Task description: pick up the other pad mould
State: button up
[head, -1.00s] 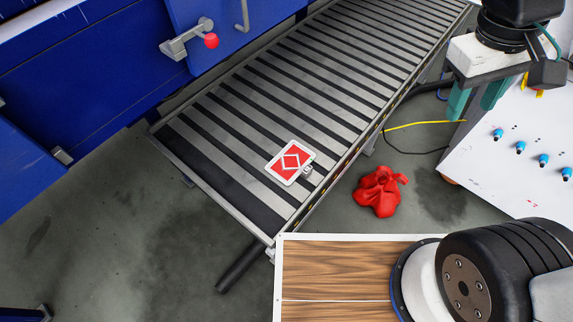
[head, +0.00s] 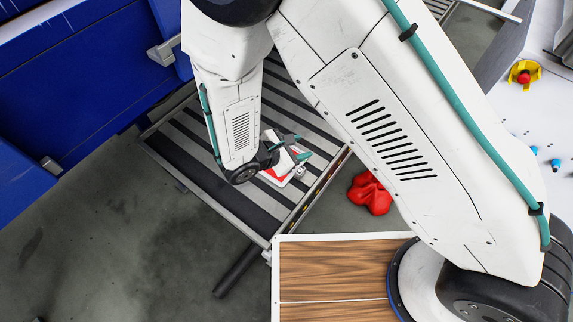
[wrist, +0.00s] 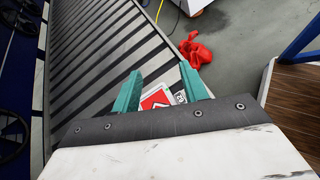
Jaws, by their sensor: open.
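The pad mould is a flat white-edged plate with a red face and a white diamond outline. In the head view the mould (head: 274,177) lies flat on the near end of the roller conveyor, partly hidden by my arm. In the wrist view the mould (wrist: 156,99) shows between the teal fingers, with a small numbered tag at its right; its near part is hidden by the gripper body. My gripper (head: 296,147) is over the mould, open and empty; in the wrist view the gripper (wrist: 162,80) has its fingers wide apart. I cannot tell whether they touch the mould.
The conveyor (head: 180,150) has a raised side rail. A wood-topped surface (head: 335,268) is at the front. A white table (head: 545,110) at the right holds small blue pieces and a yellow-and-red part (head: 524,76).

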aim_at(299, 172)
jog(key=s+a+f+n, duration=0.1)
jog(key=f, duration=0.2)
jog(key=s+a+f+n+t+y, duration=0.1)
jog(key=f+n, duration=0.1)
jog(key=f, duration=0.2)
jog(key=s+a+f+n+t, duration=0.1)
jog(key=s+f+n, duration=0.1)
jog(key=f, duration=0.1)
jog(key=shift+a+f+y, duration=0.3)
jog(key=shift+y, duration=0.1)
jog(key=shift+f, duration=0.3)
jog(key=x, duration=0.7)
jog(key=shift+d+f, duration=0.2)
jog(key=shift+f, duration=0.05)
grip_shut()
